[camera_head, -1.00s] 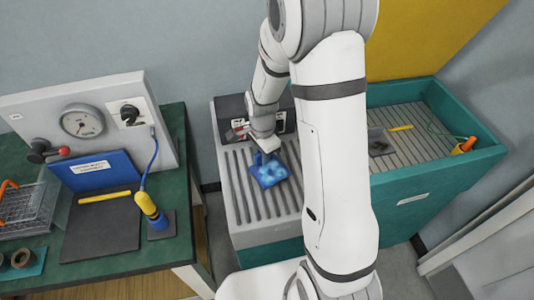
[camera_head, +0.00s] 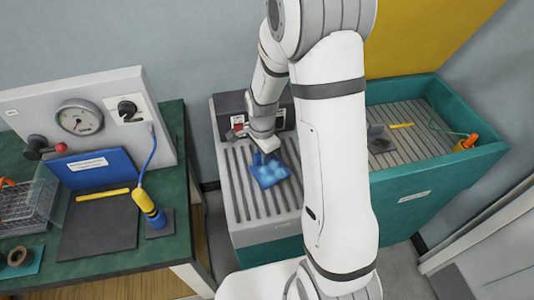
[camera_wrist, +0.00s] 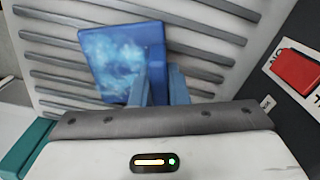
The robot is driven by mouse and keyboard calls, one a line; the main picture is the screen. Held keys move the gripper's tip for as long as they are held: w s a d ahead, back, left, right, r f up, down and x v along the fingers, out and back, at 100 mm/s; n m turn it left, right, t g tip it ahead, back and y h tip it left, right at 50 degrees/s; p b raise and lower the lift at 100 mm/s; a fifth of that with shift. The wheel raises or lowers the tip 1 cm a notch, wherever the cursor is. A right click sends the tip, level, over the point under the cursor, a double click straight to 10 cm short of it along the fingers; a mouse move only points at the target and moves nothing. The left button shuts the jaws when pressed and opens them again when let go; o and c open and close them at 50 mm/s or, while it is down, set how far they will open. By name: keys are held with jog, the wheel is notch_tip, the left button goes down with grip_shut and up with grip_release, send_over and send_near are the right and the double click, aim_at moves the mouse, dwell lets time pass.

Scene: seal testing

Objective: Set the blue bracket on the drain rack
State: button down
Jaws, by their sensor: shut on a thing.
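The blue bracket (camera_head: 270,172) is a flat square plate with an upright tab and pale, cloudy patches on its face. It is over the ribbed grey drain rack (camera_head: 236,190), left of my arm. In the wrist view the bracket (camera_wrist: 122,58) lies close over the rack's dark slats (camera_wrist: 205,52), slightly turned. I cannot tell whether its underside touches them. My gripper (camera_head: 263,151) is shut on the tab; the fingers (camera_wrist: 158,88) show on both sides of it in the wrist view. My arm hides the rack's right part in the head view.
A dark box with a red switch (camera_wrist: 297,70) stands behind the rack. A teal basin (camera_head: 450,178) with a slatted floor is at right. A green bench (camera_head: 130,250) at left holds a gauge panel (camera_head: 95,125) and a wire basket (camera_head: 22,205). Slats left of the bracket are clear.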

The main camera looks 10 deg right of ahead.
jog(key=c, duration=1.3)
grip_release()
jog(key=shift+r+p, duration=2)
jog(key=shift+r, duration=1.05)
